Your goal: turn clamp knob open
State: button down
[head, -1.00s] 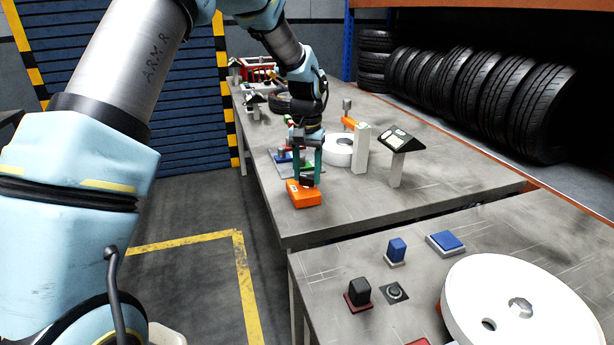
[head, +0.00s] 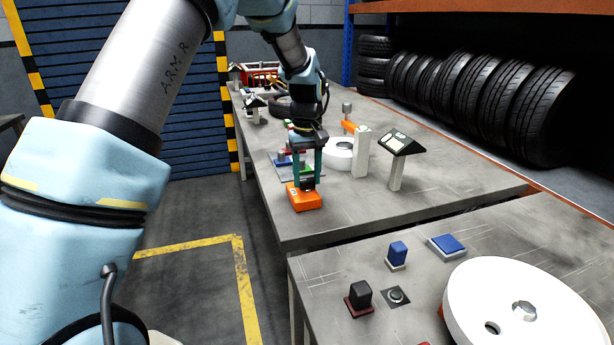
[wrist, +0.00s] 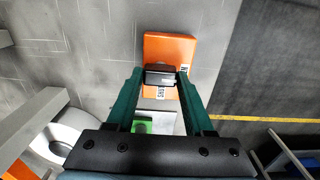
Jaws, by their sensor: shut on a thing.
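The clamp knob is a black block on an orange base (head: 306,200) near the front left edge of the far table. In the wrist view the black knob (wrist: 160,77) sits on the orange base (wrist: 170,48), with white labels partly readable as "SHUT" beside it. My gripper (head: 307,183) points down over the base. In the wrist view its two green fingers (wrist: 160,80) are closed on the knob's two sides. The fingers hide part of the knob in the head view.
A white ring (head: 338,153), a white post (head: 361,153) and a tilted black panel on a stand (head: 400,145) stand right of my gripper. A grey plate with coloured blocks (head: 283,163) lies behind it. The near table holds a large white disc (head: 530,300) and several small blocks.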

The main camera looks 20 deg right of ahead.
aim_at(306, 180)
dwell(0.4)
jog(key=shift+c, duration=1.4)
grip_release()
notch_tip(306, 180, up, 11)
jog(key=b, duration=0.2)
jog(key=shift+f, duration=0.1)
